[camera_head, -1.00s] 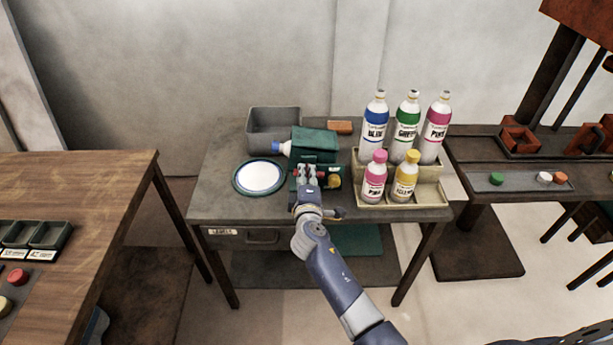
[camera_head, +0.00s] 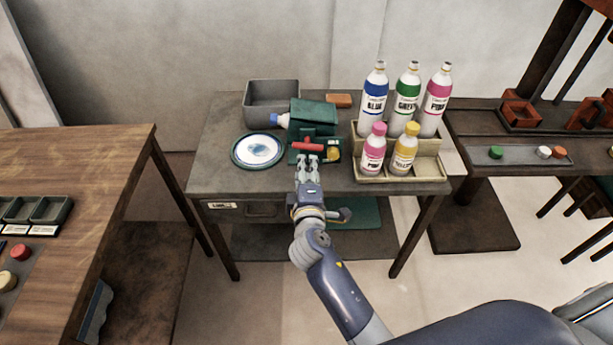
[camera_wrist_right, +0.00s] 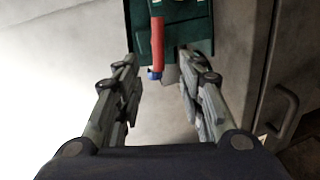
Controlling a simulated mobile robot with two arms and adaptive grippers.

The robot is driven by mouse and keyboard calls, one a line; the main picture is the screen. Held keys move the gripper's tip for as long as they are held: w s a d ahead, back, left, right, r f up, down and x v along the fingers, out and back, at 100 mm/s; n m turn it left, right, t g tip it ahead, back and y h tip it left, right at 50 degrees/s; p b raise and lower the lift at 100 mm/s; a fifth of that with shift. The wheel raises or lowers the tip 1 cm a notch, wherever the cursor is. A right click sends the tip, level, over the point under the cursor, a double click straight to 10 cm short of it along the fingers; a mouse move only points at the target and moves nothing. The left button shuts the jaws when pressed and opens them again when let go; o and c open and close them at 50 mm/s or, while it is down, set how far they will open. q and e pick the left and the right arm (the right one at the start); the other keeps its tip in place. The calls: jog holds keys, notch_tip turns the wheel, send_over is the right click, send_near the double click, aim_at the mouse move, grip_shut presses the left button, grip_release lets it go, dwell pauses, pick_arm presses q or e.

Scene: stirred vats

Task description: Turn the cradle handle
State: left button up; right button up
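The dark green cradle (camera_head: 314,117) stands on the grey table, with its red handle (camera_head: 308,147) lying crosswise on the near side. The handle also shows in the right wrist view (camera_wrist_right: 157,45). My left gripper is out of view.
A cream rack (camera_head: 400,172) with several labelled bottles stands close right of the cradle. A grey bin (camera_head: 270,92) and an orange block (camera_head: 338,100) are behind. The table's front edge with a drawer (camera_head: 262,210) is below my gripper.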

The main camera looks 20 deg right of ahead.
jog(key=shift+v, duration=1.1)
jog(key=s+f+m+g+y, duration=0.1)
jog(key=s+f+g, duration=0.35)
jog(key=f, duration=0.75)
jog(key=s+f+m+g+y, duration=0.1)
jog(key=s+f+y, duration=0.1)
jog(key=s+f, duration=0.7)
jog(key=s+f+m+g+y, duration=0.1)
jog(key=s+f+g, duration=0.15)
jog(key=f, duration=1.15)
jog(key=s+d+f+m+g, duration=0.2)
jog(key=s+f, duration=0.3)
jog(key=s, duration=0.5)
jog(key=s+d+f+m+g, duration=0.2)
jog(key=s+f, duration=0.3)
jog(key=s, duration=0.6)
jog(key=s+d+f+m+g, duration=0.2)
jog(key=s+d+f+m, duration=0.1)
jog(key=s, duration=0.8)
notch_tip(320, 180, down, 3)
jog(key=shift+d+r+m, duration=0.15)
jog(key=shift+d+m, duration=0.2)
jog(key=shift+m, duration=0.25)
